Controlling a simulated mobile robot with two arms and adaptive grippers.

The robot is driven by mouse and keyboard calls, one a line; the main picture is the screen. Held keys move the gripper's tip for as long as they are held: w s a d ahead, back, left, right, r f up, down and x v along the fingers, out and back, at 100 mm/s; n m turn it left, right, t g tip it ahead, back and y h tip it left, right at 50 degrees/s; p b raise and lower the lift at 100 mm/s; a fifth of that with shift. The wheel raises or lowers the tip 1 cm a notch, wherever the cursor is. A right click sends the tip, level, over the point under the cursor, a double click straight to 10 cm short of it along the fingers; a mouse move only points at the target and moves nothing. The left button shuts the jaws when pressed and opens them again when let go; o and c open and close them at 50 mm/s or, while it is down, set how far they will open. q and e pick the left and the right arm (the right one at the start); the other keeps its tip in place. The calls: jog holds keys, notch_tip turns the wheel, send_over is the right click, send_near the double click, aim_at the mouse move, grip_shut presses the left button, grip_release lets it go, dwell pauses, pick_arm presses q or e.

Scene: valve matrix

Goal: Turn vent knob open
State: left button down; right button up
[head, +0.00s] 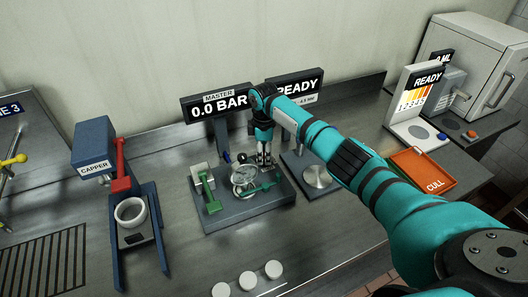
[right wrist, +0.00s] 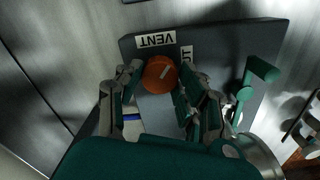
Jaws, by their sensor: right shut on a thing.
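The vent knob (right wrist: 155,77) is round and orange-brown with a white pointer line, seen in the right wrist view. The line slants toward the picture's upper right. A VENT label (right wrist: 155,40) and a second, partly hidden label (right wrist: 187,54) lie beside the knob. My right gripper (right wrist: 158,88) has its fingers on either side of the knob and is shut on it. In the head view my right gripper (head: 264,158) points down at the back of the dark valve plate (head: 240,214) and hides the knob. My left gripper is not in view.
Green lever handles (head: 208,188) and a round gauge (head: 243,176) stand close to my right gripper on the plate. The MASTER display (head: 218,107) reads 0.0 BAR behind it. A capper (head: 94,147) stands left, an orange CULL tray (head: 424,172) right.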

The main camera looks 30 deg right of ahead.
aim_at(264, 155)
jog(key=n, duration=0.3)
jog(key=shift+r+n, duration=0.1)
jog(key=shift+n, duration=2.1)
jog(key=o, duration=1.2)
jog(key=shift+c, duration=0.2)
notch_tip(264, 155, up, 12)
